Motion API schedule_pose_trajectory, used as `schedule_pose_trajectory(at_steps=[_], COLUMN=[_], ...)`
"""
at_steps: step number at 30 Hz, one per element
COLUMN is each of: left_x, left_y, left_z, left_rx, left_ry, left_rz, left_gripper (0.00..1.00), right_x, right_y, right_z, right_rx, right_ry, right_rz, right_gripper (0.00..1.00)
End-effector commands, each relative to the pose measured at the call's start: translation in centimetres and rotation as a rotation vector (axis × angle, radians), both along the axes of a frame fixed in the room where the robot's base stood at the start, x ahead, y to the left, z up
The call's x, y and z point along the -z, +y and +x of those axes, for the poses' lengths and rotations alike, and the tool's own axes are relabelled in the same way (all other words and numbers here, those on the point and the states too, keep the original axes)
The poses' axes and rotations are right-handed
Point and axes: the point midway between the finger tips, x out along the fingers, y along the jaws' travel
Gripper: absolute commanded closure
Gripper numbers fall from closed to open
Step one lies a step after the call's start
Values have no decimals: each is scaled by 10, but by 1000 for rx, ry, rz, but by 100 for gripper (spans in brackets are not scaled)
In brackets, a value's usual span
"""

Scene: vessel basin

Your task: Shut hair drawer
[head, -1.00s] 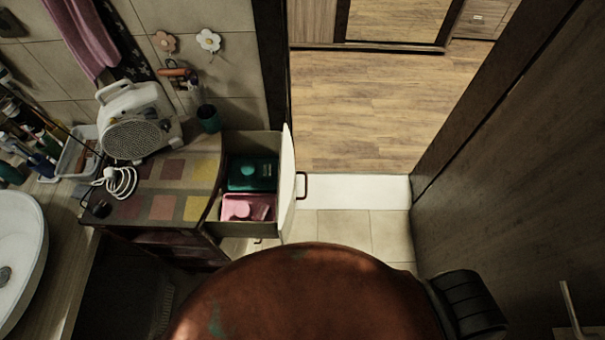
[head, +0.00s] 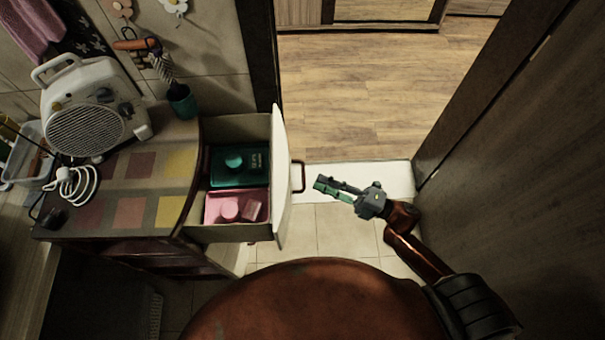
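The hair drawer (head: 258,234) is pulled out to the right from the cabinet (head: 143,210). Its white front (head: 285,205) carries a dark handle (head: 299,177). Inside lie a teal box (head: 255,163) and a pink box (head: 224,205). My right gripper (head: 326,189) is a little to the right of the drawer front, apart from the handle, with its fingers pointing left. Its two fingers look parted with nothing between them. My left gripper is not in view.
A white heater (head: 95,115), a coiled white cable (head: 77,186) and a teal cup (head: 182,101) stand on the cabinet top. A dark door panel (head: 530,170) bounds the right side. Open tiled floor (head: 345,235) lies below my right gripper.

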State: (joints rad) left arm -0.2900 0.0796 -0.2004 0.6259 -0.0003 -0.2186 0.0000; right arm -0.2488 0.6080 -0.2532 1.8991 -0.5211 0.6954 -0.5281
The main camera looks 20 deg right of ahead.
Motion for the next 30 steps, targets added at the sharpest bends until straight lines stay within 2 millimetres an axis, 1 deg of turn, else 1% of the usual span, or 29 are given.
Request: schedule_pose_trajectory(at_steps=[1,3,6,9,13,21,24,30], left_x=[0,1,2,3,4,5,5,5], left_y=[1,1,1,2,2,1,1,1], left_z=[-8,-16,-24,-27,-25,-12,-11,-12], left_rx=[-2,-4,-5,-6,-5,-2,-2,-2], left_ry=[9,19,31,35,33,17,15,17], left_rz=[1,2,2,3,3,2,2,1], left_gripper=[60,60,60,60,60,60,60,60], right_x=[-2,-4,-7,-9,-10,-11,-11,-11], right_y=[6,15,27,37,47,50,50,50], right_z=[5,12,23,32,39,43,42,42], right_rx=[-1,0,1,3,4,5,5,5], right_ry=[-3,-4,-1,1,2,4,4,5], right_rz=[2,1,2,3,1,1,1,2], right_gripper=[74,74,74,74,74,74,75,88])
